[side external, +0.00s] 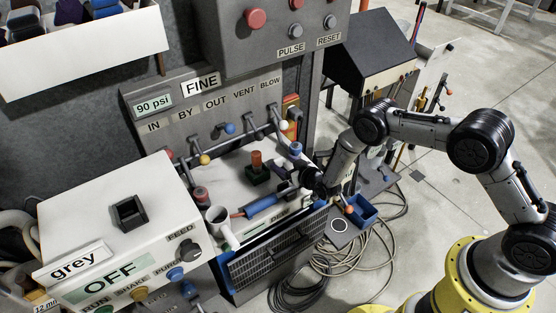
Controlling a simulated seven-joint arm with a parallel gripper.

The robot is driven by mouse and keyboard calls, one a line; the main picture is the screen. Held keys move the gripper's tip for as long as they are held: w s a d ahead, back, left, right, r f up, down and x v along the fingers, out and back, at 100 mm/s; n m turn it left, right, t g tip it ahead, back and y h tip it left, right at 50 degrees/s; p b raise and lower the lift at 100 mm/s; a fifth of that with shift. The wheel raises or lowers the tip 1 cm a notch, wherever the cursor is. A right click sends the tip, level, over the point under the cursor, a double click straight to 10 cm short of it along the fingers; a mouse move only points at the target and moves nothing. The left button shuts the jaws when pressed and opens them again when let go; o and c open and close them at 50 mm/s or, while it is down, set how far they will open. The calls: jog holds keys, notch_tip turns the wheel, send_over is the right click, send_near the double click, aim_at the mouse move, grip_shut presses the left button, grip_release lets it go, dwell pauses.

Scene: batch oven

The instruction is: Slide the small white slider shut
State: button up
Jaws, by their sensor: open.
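I cannot make out the small white slider for certain in the side external view. My gripper (306,181) is at the right end of the pale work surface (231,186), under the panel with the IN, BY, OUT, VENT and BLOW labels. It is open, but its fingertips are small and dark, and I cannot tell whether they touch anything. My gripper and wrist hide part of the surface's right end.
Close to my gripper are a red-topped dark green block (257,170), a blue-handled tool (262,206) and levers with coloured knobs. A white mug (219,229) stands at the left. A blue bin (360,212) is at the right. Cables lie on the floor.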

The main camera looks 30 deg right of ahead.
aim_at(279, 160)
jog(key=shift+x, duration=2.15)
grip_shut()
